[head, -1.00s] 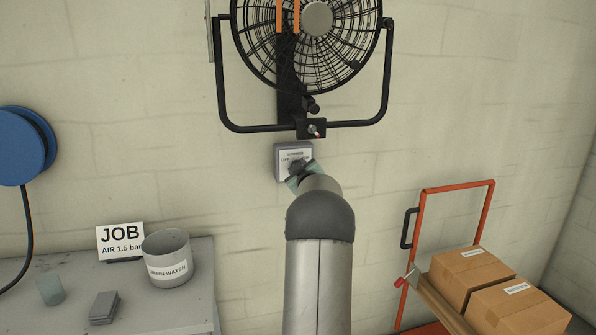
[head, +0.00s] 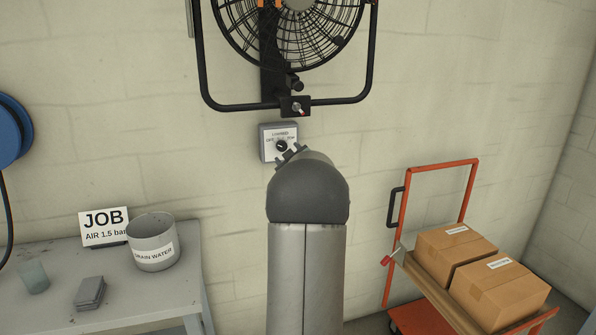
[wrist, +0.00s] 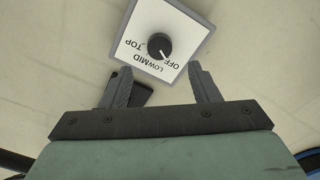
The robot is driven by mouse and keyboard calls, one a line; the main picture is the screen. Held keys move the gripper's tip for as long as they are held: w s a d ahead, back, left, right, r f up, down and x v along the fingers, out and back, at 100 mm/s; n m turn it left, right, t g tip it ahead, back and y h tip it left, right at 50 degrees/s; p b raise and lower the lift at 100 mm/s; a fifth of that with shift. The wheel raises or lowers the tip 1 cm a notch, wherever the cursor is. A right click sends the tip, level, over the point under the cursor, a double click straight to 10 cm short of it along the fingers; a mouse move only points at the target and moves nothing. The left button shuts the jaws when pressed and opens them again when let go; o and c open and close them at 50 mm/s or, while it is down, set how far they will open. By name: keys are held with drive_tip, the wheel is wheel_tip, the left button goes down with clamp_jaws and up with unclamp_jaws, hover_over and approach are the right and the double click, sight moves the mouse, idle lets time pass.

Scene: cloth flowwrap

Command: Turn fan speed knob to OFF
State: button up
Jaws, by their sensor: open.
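The fan speed knob (wrist: 159,46) is a small black dial on a white-faced grey box (head: 265,143) on the wall, below the fan. In the wrist view its white mark points to the lower right, towards the OFF lettering. The labels read OFF, Low, MID and TOP. My gripper (wrist: 157,72) is open and empty. Its fingers lie below the knob in the wrist view, apart from it. In the head view the fingertips (head: 291,155) show just under the dial, and my arm hides the rest of the gripper.
A black caged fan (head: 337,42) hangs above the box. A grey table (head: 130,312) with a DRAIN WATER pot (head: 152,242) and a JOB sign (head: 104,225) stands left. An orange trolley (head: 470,195) with cardboard boxes (head: 498,293) stands right.

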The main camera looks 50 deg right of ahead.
drive_tip(key=b+v, duration=0.1)
drive_tip(key=v, duration=0.9)
drive_tip(key=shift+s+a, duration=0.2)
drive_tip(key=shift+s, duration=0.1)
drive_tip(key=shift+w, duration=0.1)
drive_tip(key=w+a+f+m+g+y+p, duration=0.1)
drive_tip(key=w+a+f+g+y+p, duration=0.1)
drive_tip(key=a, duration=0.7)
drive_tip(key=w+a+f+g+y+p, duration=0.1)
drive_tip(key=a+f+g+y, duration=0.1)
drive_tip(key=a, duration=0.7)
drive_tip(key=w+a+f+m+g+y+p, duration=0.1)
drive_tip(key=w+a+f+g+y+p, duration=0.15)
drive_tip(key=a, duration=0.65)
drive_tip(key=s+a+f+n+g+y+p, duration=0.1)
drive_tip(key=s+a+f+g+y, duration=0.1)
drive_tip(key=s+a, duration=0.8)
drive_tip(key=s+a+f+n+g+y+p, duration=0.1)
drive_tip(key=s+a+g, duration=0.4)
drive_tip(key=s+a, duration=0.5)
drive_tip(key=a+f+y, duration=0.1)
drive_tip(key=a+f, duration=0.1)
drive_tip(key=a, duration=0.3)
drive_tip(key=shift+s+a+f+n, duration=0.2)
drive_tip(key=shift+f+n, duration=0.1)
drive_tip(key=shift+n, duration=0.1)
drive_tip(key=shift+w+g+y, duration=0.1)
drive_tip(key=shift+g+y, duration=0.15)
